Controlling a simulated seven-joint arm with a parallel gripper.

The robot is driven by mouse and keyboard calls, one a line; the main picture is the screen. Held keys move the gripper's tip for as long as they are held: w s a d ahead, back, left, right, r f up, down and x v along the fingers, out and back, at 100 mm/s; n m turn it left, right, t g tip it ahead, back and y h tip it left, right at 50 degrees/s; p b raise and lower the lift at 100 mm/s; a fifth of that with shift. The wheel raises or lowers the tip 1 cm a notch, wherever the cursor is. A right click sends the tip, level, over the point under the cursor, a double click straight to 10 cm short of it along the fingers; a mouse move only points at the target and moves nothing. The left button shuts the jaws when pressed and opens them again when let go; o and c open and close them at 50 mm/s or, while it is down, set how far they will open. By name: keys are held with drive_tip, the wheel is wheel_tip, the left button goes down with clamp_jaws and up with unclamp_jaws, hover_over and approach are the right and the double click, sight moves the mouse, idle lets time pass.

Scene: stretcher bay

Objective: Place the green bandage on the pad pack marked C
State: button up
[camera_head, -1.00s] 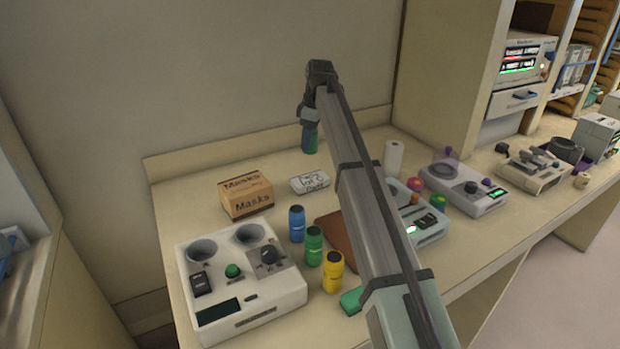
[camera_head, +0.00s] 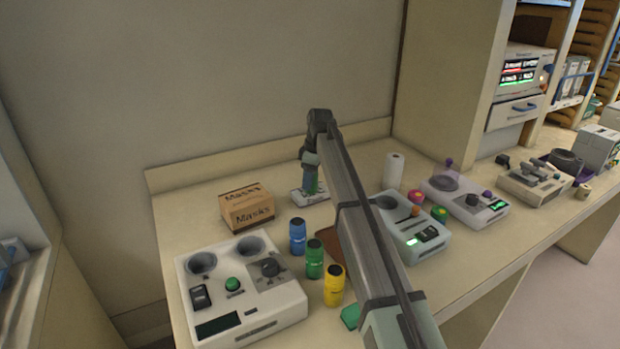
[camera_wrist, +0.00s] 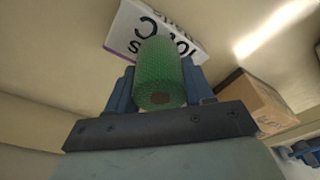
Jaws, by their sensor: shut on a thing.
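My gripper (camera_head: 310,176) is shut on the green bandage (camera_wrist: 158,75), a textured green roll that fills the space between the blue fingers in the wrist view. In the head view the bandage is a small green patch at the gripper's tip. The white pad pack (camera_head: 298,197) lies on the counter at the gripper's tip. In the wrist view the pad pack (camera_wrist: 122,38) shows a large black C and lies beyond the bandage, partly hidden by it. I cannot tell whether the bandage touches the pack.
A cardboard Masks box (camera_head: 246,207) stands left of the pack. Blue (camera_head: 297,236), green (camera_head: 314,259) and yellow (camera_head: 334,286) bottles stand in front. A white device (camera_head: 245,300) sits front left, and a white roll (camera_head: 394,171) stands to the right. My arm hides part of the counter.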

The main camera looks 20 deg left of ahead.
drive_tip(key=shift+f, duration=0.1)
drive_tip(key=o, duration=1)
drive_tip(key=shift+o, duration=0.2)
drive_tip(key=r, duration=0.4)
drive_tip(key=d+r, duration=0.1)
drive_tip(key=r, duration=0.7)
drive_tip(key=shift+d+r, duration=0.1)
drive_tip(key=shift+d, duration=0.3)
